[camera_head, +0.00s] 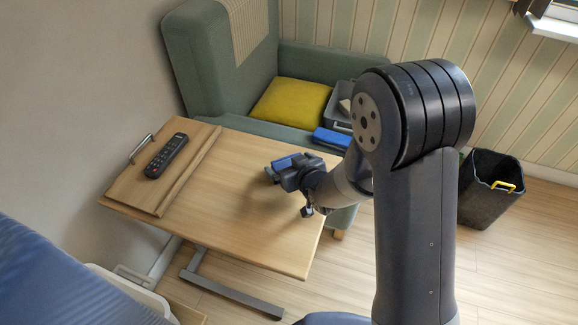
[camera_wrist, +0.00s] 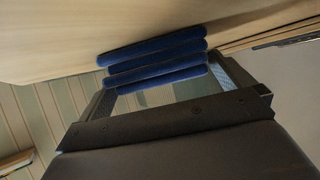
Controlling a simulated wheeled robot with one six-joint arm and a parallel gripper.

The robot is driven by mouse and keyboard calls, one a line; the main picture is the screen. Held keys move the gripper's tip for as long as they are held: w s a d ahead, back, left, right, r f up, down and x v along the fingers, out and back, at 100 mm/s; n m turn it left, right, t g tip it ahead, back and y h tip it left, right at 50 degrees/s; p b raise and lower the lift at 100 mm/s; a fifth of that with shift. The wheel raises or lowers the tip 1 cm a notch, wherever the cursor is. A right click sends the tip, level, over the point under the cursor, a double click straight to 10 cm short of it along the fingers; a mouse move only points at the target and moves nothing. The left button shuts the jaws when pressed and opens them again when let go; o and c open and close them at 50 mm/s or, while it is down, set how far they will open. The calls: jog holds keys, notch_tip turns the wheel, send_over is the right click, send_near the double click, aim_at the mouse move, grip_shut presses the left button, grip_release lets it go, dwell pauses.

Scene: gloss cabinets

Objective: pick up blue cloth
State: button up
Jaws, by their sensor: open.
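A folded blue cloth (camera_head: 284,161) is at the wooden table (camera_head: 240,220), partly hidden behind my gripper (camera_head: 287,173) in the head view. In the wrist view the cloth (camera_wrist: 155,58) shows as several stacked dark-blue folds against the wood. My gripper (camera_wrist: 160,72) is open, with one finger near each end of the cloth. The cloth spans the gap between the fingertips. I cannot tell whether either finger touches it.
A black remote (camera_head: 166,156) lies on a raised wooden board (camera_head: 150,185) at the table's left. Behind stands a green sofa (camera_head: 215,75) with a yellow cushion (camera_head: 291,102), a blue item (camera_head: 332,138) and a grey bin (camera_head: 338,105). A black wastebasket (camera_head: 486,195) stands right.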

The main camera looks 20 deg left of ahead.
jog(key=shift+w+a+f, duration=0.25)
jog(key=shift+w+a, duration=0.05)
jog(key=shift+w, duration=0.05)
jog(key=shift+c, duration=0.3)
jog(key=c, duration=0.6)
